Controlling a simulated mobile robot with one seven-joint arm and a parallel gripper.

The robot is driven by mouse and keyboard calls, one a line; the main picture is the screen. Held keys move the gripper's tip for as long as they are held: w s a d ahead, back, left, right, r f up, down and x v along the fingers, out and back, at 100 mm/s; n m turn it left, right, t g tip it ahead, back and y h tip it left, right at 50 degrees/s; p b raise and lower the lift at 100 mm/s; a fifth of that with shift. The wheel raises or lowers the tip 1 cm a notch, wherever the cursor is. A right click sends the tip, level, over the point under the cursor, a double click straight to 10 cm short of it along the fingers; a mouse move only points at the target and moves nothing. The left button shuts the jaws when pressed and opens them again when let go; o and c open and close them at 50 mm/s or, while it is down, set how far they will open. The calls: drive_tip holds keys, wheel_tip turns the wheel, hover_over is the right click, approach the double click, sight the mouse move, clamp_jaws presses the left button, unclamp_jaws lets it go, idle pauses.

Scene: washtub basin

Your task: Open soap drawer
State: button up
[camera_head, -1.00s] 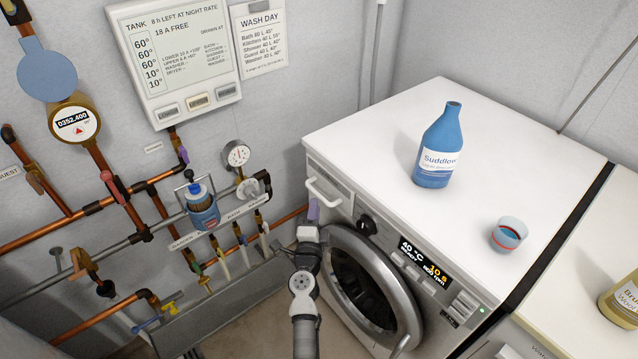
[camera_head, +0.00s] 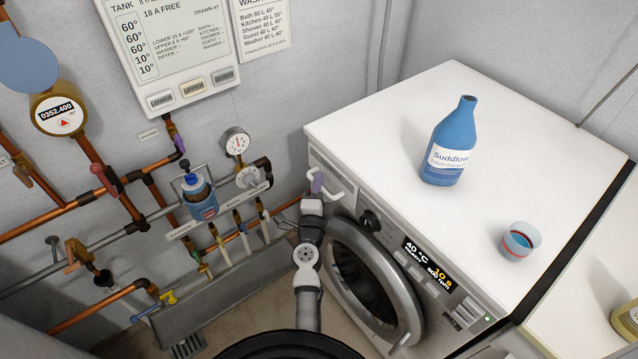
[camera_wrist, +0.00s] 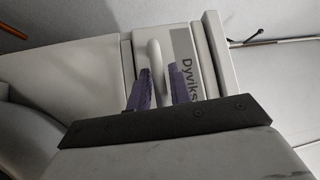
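The white soap drawer (camera_head: 333,172) is at the upper left of the washing machine's front and looks closed. Its white bar handle (camera_head: 328,193) is partly covered by my gripper (camera_head: 317,184) in the head view. In the wrist view the handle (camera_wrist: 154,60) stands against the drawer front, beside a label reading "Dyviks" (camera_wrist: 187,65). My gripper's two purple fingers (camera_wrist: 162,80) are apart, with the handle's near part between them. A gap shows at the right finger; contact at the left finger cannot be told.
The washing machine (camera_head: 400,130) carries a blue detergent bottle (camera_head: 450,145) and a small cup (camera_head: 520,240) on top. Its round door (camera_head: 408,290) is below the drawer. Pipes and valves (camera_head: 240,215) line the wall to the left.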

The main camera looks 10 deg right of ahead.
clamp_jaws()
drive_tip(key=s+a+p, duration=0.2)
drive_tip(key=s+a, duration=0.3)
drive_tip(key=a, duration=0.7)
drive_tip(key=shift+a, duration=0.15)
drive_tip(key=shift+o, duration=0.4)
unclamp_jaws()
drive_tip(key=shift+s, duration=0.1)
